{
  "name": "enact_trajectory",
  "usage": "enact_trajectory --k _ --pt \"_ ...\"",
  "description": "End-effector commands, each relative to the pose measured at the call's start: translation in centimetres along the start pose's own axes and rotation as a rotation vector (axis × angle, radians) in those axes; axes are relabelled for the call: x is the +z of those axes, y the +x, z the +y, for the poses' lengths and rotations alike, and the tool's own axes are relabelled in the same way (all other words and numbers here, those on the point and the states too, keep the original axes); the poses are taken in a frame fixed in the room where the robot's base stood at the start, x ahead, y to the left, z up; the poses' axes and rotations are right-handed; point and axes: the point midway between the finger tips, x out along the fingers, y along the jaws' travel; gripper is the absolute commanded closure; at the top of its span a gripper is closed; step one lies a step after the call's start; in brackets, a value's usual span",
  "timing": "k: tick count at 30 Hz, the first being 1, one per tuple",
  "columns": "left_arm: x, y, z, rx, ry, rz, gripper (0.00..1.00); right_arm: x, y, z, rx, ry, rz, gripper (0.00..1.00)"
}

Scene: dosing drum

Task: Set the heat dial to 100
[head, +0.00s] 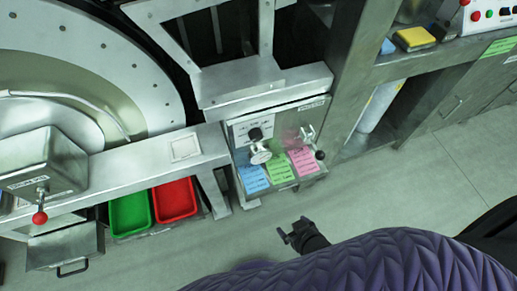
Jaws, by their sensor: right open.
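A metal control box (270,116) stands right of the big drum, in the middle of the head view. Its front carries a small black knob (255,134) with a pale round knob (261,156) just below it. I cannot tell which of them is the heat dial, and no scale or setting is readable. A lever with a black ball end (319,155) sits at the panel's right. My right gripper (285,236) is open and empty over the floor, in front of and below the panel, apart from it. My left gripper is not in view.
Blue, green and pink notes (279,171) lie below the knobs. Green (130,213) and red (176,201) bins sit at the lower left. A red-ball lever (40,217) is farther left. A shelf with a yellow sponge (414,38) is at the right. The floor before the box is clear.

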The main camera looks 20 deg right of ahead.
Motion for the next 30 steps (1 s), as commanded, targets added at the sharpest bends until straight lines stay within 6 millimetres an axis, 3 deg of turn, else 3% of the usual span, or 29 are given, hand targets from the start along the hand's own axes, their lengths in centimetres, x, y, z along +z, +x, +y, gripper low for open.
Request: enact_trajectory --k 1,3,6,9,15,24,30 --pt "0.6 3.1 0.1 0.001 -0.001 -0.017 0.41 -0.8 2.5 0.1 -0.004 0.015 0.095 0.07" --pt "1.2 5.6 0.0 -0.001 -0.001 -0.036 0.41 -3.9 4.2 0.1 -0.01 0.043 0.254 0.07" --pt "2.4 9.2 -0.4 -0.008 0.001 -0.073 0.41 -8.3 5.5 0.2 -0.02 0.091 0.493 0.07" --pt "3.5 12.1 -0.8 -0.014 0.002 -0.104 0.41 -12.1 5.4 0.4 -0.029 0.146 0.702 0.07" --pt "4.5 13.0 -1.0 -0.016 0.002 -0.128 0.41 -15.9 4.5 0.7 -0.034 0.186 0.849 0.07" --pt "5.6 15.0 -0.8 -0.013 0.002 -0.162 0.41 -21.0 9.1 0.9 -0.035 0.186 0.845 0.07" --pt "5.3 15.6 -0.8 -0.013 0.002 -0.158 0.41 -22.6 10.2 1.0 -0.034 0.184 0.844 0.07"
